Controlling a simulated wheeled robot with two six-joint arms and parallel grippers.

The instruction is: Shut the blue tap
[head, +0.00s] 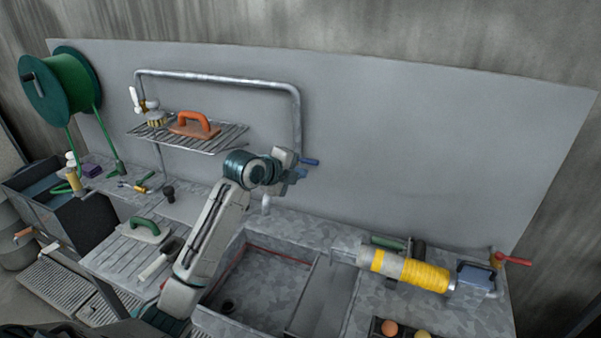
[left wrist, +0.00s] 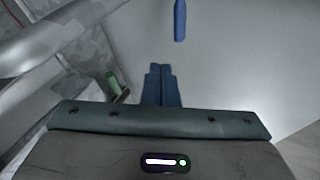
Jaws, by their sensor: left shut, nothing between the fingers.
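The blue tap handle (head: 309,161) sticks out to the right of the grey pipe, at the back panel above the sink. In the left wrist view the blue handle (left wrist: 180,20) hangs at the top, ahead of the fingertips and apart from them. My left gripper (head: 298,176) is at the pipe, just below the handle in the head view. Its two blue fingers (left wrist: 161,72) are together with nothing between them. The tap's body is hidden behind my gripper and wrist. My right gripper is not in view.
A metal sink (head: 262,274) lies below my left arm. A wire shelf (head: 215,145) with an orange-handled float (head: 193,124) is to the left. A red tap handle (head: 514,260) and a yellow-wound cylinder (head: 424,275) are at the right. The panel right of the pipe is clear.

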